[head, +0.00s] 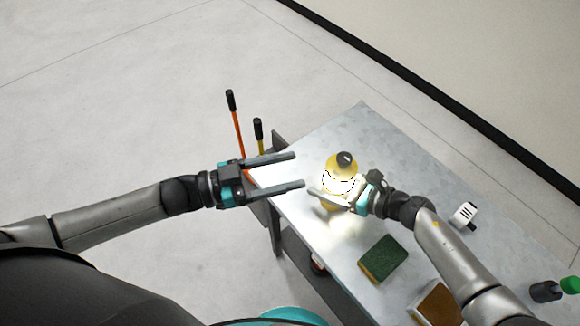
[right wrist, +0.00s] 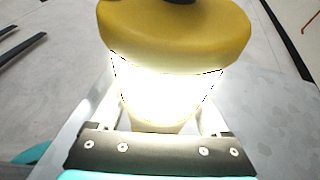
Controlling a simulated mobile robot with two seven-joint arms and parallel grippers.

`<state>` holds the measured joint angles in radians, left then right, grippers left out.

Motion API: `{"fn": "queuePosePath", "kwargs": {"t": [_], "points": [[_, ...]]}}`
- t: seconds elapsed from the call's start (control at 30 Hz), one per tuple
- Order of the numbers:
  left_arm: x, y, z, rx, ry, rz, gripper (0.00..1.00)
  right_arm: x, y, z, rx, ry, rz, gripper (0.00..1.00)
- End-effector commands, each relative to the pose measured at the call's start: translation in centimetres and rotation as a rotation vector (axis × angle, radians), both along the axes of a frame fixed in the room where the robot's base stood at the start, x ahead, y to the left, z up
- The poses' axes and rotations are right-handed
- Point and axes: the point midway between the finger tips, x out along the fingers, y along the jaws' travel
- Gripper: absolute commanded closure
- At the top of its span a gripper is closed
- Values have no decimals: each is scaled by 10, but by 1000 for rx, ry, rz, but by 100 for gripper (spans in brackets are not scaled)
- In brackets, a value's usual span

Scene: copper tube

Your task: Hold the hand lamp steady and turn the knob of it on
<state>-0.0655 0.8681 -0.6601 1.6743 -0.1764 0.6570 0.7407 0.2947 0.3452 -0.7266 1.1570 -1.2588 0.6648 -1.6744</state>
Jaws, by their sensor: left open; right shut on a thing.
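The hand lamp (head: 343,165) stands upright on the table. My right gripper (head: 335,194) is shut around the lamp's body below the cap; glare hides part of the fingers. My left gripper (head: 298,170) is open and empty, left of the lamp and apart from it, with its fingers pointing at it.
The grey table (head: 300,226) also holds a green and yellow sponge (head: 383,258), a white block-like item (head: 464,215), a brown box (head: 437,304) and a green-capped bottle (head: 570,285). Two long handles (head: 238,125) stand past the table's left edge. The table's far part is clear.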

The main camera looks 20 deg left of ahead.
Motion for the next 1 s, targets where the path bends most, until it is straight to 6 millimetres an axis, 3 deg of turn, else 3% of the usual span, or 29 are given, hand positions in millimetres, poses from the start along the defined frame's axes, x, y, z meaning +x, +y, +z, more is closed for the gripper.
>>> {"fn": "queuePosePath", "kwargs": {"t": [0.13, 0.17, 0.3, 0.67, 1.0], "points": [[0, 0, 0, 0, 0, 0, 33, 0, 0, 0, 0, -1, -1, 99], [0, 0, 0, 0, 0, 0, 33, 0, 0, 0, 0, -1, -1, 17], [0, 0, 0, 0, 0, 0, 33, 0, 0, 0, 0, -1, -1, 2], [0, 0, 0, 0, 0, 0, 33, -1, -5, 1, -1, 0, -1, 0], [0, 0, 0, 0, 0, 0, 33, -19, -51, 21, -5, -1, -1, 0]]}}
